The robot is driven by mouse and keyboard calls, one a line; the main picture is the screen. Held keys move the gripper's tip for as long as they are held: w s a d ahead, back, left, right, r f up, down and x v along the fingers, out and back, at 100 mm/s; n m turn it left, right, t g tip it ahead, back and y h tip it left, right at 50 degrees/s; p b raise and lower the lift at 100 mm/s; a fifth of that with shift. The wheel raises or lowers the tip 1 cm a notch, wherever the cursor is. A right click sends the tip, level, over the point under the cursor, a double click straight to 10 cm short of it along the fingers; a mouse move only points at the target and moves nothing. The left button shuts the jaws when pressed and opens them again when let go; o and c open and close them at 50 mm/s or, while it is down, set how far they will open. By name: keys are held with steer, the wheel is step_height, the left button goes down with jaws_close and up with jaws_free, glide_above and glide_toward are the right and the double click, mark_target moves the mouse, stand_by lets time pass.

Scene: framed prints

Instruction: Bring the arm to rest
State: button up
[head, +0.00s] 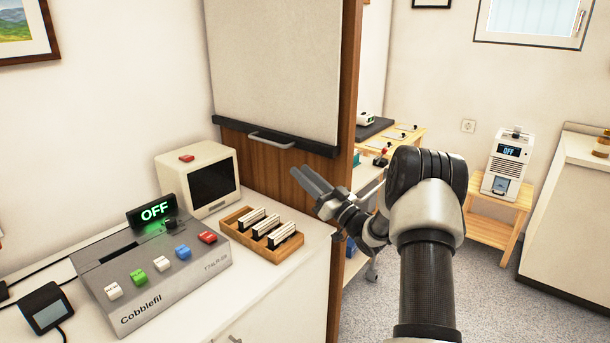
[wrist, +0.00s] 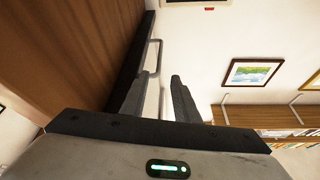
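My gripper (head: 311,182) is in the middle of the head view, in front of the wooden panel and just below the pull-down screen's handle. Its two fingers are apart, with nothing seen between them. In the wrist view my gripper's fingers (wrist: 156,97) also stand apart, with a gap between them. My arm is bent and reaches up from the bottom right of the head view.
A pale screen (head: 275,70) with a handle (head: 271,140) hangs on the wooden panel. A grey button box (head: 180,290), a small monitor (head: 208,178) and a wooden tray (head: 228,222) stand on the white counter. A white appliance (head: 506,165) stands on a stool at right.

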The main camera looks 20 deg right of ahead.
steer(key=shift+r, duration=0.1)
stand_by(0.3)
step_height(320, 180, up, 6)
steer(key=w+a+r+m+g+h, duration=0.1)
steer(key=w+a+g+h, duration=0.1)
steer(key=h, duration=0.4)
steer(key=s+a+r+m+g+h, duration=0.2)
steer(key=s+r+m+g+h, duration=0.1)
steer(key=s+h, duration=0.3)
steer(key=s+a+f+g+y, duration=0.1)
steer(key=s+a+f+g, duration=0.15)
steer(key=s, duration=1.05)
steer(key=s+a+f+n+g, duration=0.1)
steer(key=s+a+g, duration=0.3)
steer(key=s, duration=0.9)
steer(key=s+a+f+g+y, duration=0.1)
steer(key=s+a+f+g, duration=0.15)
steer(key=s, duration=1.05)
step_height(320, 180, up, 24)
steer(key=p, duration=2.4)
steer(key=shift+s+a, duration=0.2)
steer(key=shift+a, duration=0.25)
steer(key=shift+a, duration=0.1)
